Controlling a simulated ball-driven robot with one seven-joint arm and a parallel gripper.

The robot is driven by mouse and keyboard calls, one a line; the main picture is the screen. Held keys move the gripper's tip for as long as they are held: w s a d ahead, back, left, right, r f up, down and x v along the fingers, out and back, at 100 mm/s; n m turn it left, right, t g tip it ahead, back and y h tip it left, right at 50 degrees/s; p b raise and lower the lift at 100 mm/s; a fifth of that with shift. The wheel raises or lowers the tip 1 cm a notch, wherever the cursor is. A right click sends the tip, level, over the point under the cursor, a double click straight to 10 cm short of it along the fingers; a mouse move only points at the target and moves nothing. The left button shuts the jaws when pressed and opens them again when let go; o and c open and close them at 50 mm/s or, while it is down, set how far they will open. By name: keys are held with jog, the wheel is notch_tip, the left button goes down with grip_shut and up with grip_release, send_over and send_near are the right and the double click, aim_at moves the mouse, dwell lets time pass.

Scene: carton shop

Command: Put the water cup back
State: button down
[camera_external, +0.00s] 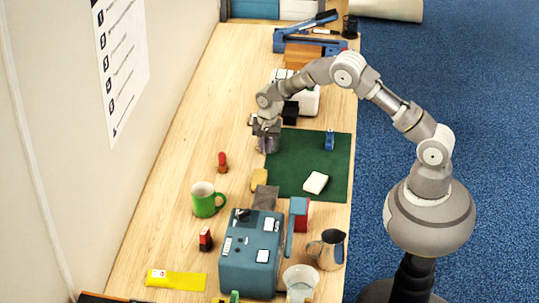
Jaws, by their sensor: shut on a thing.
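My gripper (266,125) points down over the left edge of the green mat and is shut on a small purplish, cup-like thing (268,145). The fingers cover its upper part. I cannot tell whether its bottom touches the table or mat. A clear, pale cup (300,284) stands upright at the front, right of the blue-grey machine. Which of these two is the water cup is not clear from this view.
The green mat (292,179) carries a white block (316,183) and a small blue item (329,140). Nearby stand a green mug (205,200), a red-topped item (222,162), the blue-grey machine (250,254) and a metal pitcher (328,250). The table's back left is clear.

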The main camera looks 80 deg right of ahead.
jog(key=shift+f, duration=0.15)
jog(key=c, duration=1.1)
grip_release()
jog(key=w+a+r+n+t+p, duration=0.1)
jog(key=a+r+n+t, duration=0.15)
jog(key=r, duration=1.05)
jog(key=a+r+n+t+p, duration=0.1)
jog(key=a+r+n+t, duration=0.15)
jog(key=r, duration=1.05)
jog(key=w+a+r+n+t+p, duration=0.1)
jog(key=a+r+n, duration=0.15)
jog(key=r, duration=0.95)
jog(key=s+a+r+n+t, duration=0.3)
jog(key=s+r, duration=0.3)
jog(key=r, duration=0.4)
jog(key=s+a+r+n+t, duration=0.3)
jog(key=s+a+r, duration=0.1)
jog(key=r, duration=0.7)
jog(key=s+a+r+n+t, duration=0.2)
jog(key=s+a+r+n, duration=0.2)
jog(key=s+r, duration=0.3)
jog(key=shift+s+r+t, duration=0.2)
jog(key=shift+r, duration=0.75)
jog(key=shift+s+r+t, duration=0.15)
jog(key=shift+r+t, duration=0.05)
jog(key=shift+r, duration=0.7)
